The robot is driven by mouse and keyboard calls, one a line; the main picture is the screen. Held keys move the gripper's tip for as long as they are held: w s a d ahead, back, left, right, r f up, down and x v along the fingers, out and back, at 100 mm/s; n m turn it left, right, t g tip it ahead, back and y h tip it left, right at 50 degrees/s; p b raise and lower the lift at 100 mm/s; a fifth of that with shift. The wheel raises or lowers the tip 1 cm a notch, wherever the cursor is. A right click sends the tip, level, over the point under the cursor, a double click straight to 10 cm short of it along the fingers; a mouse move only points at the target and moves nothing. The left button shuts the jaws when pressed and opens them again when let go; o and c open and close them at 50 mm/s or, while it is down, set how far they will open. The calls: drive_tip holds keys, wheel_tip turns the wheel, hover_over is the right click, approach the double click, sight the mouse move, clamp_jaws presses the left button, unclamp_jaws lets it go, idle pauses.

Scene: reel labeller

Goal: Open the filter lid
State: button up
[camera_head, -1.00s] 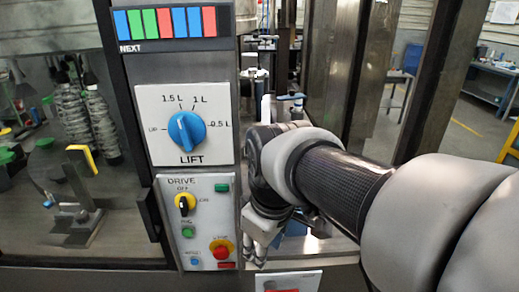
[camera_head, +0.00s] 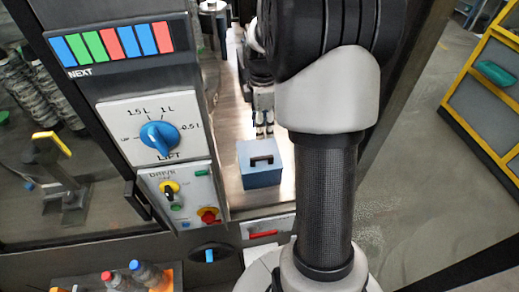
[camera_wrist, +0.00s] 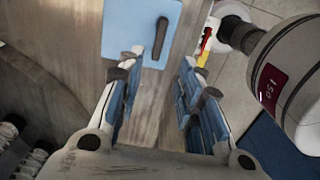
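The filter lid is the blue top (camera_head: 258,152) of a small blue box, with a black bar handle (camera_head: 262,160) on it. It stands on a flat surface inside the machine, and it looks closed. In the wrist view the blue lid (camera_wrist: 120,25) and its black handle (camera_wrist: 156,38) lie at the top, beyond my fingertips. My gripper (camera_head: 264,133) is just behind the box in the head view, pointing down. In the wrist view my gripper (camera_wrist: 161,68) is open, with nothing between its fingers. The handle is apart from both fingers.
A control panel with a blue LIFT knob (camera_head: 159,138) and a DRIVE panel (camera_head: 180,194) stands left of the box. A red handle (camera_head: 263,234) is on the front below. Bottles (camera_head: 147,273) stand at the lower left. A dark post (camera_head: 408,90) rises on the right.

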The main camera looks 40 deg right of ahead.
sight(262, 157)
wheel_tip(262, 157, down, 13)
drive_tip(key=shift+r+b, duration=0.1)
drive_tip(key=shift+b, duration=0.2)
drive_tip(key=shift+c, duration=0.4)
clamp_jaws()
idle(0.3)
